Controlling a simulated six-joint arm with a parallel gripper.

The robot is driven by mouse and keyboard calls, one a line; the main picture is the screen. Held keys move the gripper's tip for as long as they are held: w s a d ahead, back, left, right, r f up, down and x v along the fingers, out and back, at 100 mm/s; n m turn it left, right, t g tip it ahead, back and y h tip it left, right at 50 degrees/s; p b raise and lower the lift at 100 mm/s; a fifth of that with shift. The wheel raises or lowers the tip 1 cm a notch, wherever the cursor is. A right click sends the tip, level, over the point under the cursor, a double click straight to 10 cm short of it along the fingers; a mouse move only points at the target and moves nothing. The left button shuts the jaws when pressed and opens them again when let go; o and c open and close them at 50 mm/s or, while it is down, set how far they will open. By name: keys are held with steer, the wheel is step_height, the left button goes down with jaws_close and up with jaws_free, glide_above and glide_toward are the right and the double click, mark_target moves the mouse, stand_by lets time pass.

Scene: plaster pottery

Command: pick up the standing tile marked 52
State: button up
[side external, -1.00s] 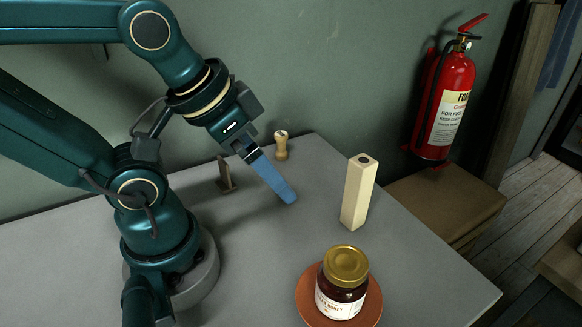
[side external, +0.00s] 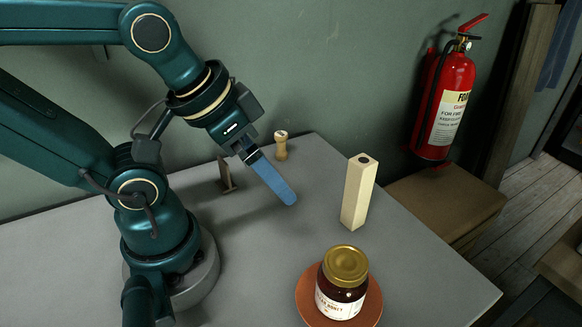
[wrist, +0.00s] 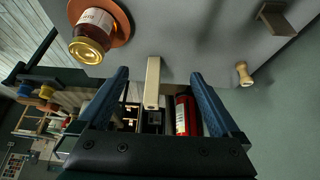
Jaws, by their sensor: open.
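A dark brown upright piece (side external: 226,174) stands on the grey table behind my gripper; it also shows at the top right of the wrist view (wrist: 277,18). It looks like the standing tile, but I can read no 52 on it. My gripper (side external: 290,200) points down and to the right above the table, to the right of this piece and apart from it. In the wrist view my gripper (wrist: 160,75) has its two blue fingers spread wide, with nothing held between them.
A tall cream block (side external: 358,192) stands to the right of my gripper. A honey jar (side external: 342,283) sits on a terracotta saucer (side external: 304,296) at the front. A small wooden peg-like piece (side external: 281,146) stands near the wall. A fire extinguisher (side external: 444,105) hangs beyond the table.

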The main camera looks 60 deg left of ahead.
steer(key=c, duration=0.8)
steer(key=n+g+y, duration=0.4)
steer(key=n+y, duration=0.1)
steer(key=n, duration=1.3)
glide_toward(223, 161)
steer(key=w+f, duration=0.2)
steer(key=w, duration=0.2)
steer(key=s+a+f+g, duration=0.1)
steer(key=s+a+f+n+g, duration=0.1)
steer(key=shift+s+a+f+n, duration=0.15)
steer(key=shift+a+f+n, duration=0.15)
steer(key=shift+f, duration=0.05)
steer(key=shift+s+a+f, duration=0.15)
steer(key=shift+a+f, duration=0.1)
steer(key=shift+f, duration=0.3)
steer(key=shift+s+a+f+h, duration=0.1)
steer(key=shift+a+f, duration=0.15)
steer(key=shift+f, duration=0.35)
steer(key=shift+w+a+f+h, duration=0.1)
steer(key=shift+a+f, duration=0.15)
steer(key=shift+f, duration=0.35)
steer(key=shift+s+a+f+h, duration=0.1)
steer(key=shift+a+f, duration=0.15)
steer(key=shift+f, duration=0.4)
